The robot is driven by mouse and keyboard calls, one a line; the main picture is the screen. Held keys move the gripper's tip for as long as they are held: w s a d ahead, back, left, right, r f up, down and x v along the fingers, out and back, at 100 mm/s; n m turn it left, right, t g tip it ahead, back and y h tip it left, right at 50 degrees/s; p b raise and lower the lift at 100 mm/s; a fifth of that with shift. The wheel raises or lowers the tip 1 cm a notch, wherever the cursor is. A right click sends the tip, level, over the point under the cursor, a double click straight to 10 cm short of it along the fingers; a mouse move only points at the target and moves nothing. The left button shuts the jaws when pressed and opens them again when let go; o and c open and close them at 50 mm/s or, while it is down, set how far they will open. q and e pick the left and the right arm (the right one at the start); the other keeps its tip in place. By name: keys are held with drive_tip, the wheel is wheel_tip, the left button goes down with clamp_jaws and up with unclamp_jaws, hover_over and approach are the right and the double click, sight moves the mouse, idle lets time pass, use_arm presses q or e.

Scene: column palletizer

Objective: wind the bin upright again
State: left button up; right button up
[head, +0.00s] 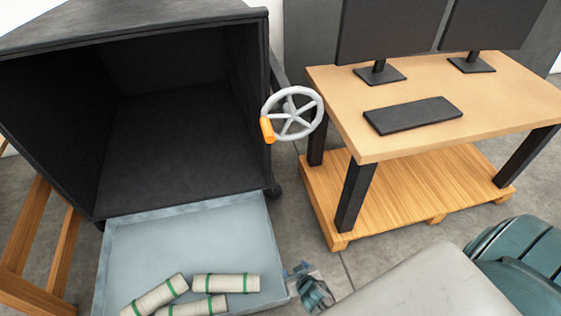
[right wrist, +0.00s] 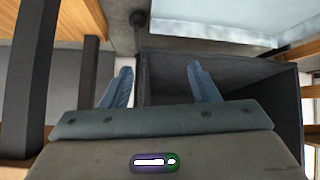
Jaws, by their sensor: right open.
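The black bin (head: 180,130) is tipped over, with its open mouth facing me above a grey tray. A grey spoked handwheel (head: 292,114) with an orange handle (head: 267,130) is at the bin's right side. My right gripper (head: 308,286) is low in the head view, beside the tray's right edge, below the wheel and apart from it. In the right wrist view the gripper (right wrist: 160,78) is open with nothing between its fingers, and a dark box-like body (right wrist: 220,72) shows beyond it. My left gripper is not in view.
The grey-blue tray (head: 190,232) holds three pale rolls with green bands (head: 226,283). A wooden workbench (head: 450,95) with two monitors and a black keyboard (head: 412,115) stands right of the wheel. A narrow strip of floor lies between tray and bench.

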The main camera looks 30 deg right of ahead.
drive_tip(key=w+r+t+p, duration=0.15)
drive_tip(key=w+r, duration=0.25)
drive_tip(key=r, duration=0.6)
drive_tip(key=w+r+t+p, duration=0.1)
drive_tip(key=w+r+t, duration=0.3)
drive_tip(key=r, duration=0.6)
drive_tip(key=m+t+h+p, duration=0.2)
drive_tip(key=m+t+h, duration=0.1)
approach(268, 132)
drive_tip(key=shift+n+g, duration=0.25)
drive_tip(key=shift+n, duration=0.05)
drive_tip(key=x, duration=0.2)
drive_tip(key=p+x, duration=0.1)
drive_tip(key=x, duration=0.2)
drive_tip(key=shift+w+d+f+p, duration=0.25)
drive_tip(key=shift+d+f+p, duration=0.05)
drive_tip(key=shift+f, duration=0.1)
drive_tip(key=shift+b+x, duration=0.7)
drive_tip(key=shift+x, duration=2.3)
drive_tip(key=shift+f, duration=0.1)
drive_tip(key=shift+a, duration=0.1)
drive_tip(key=shift+c, duration=0.4)
drive_tip(key=c, duration=1.1)
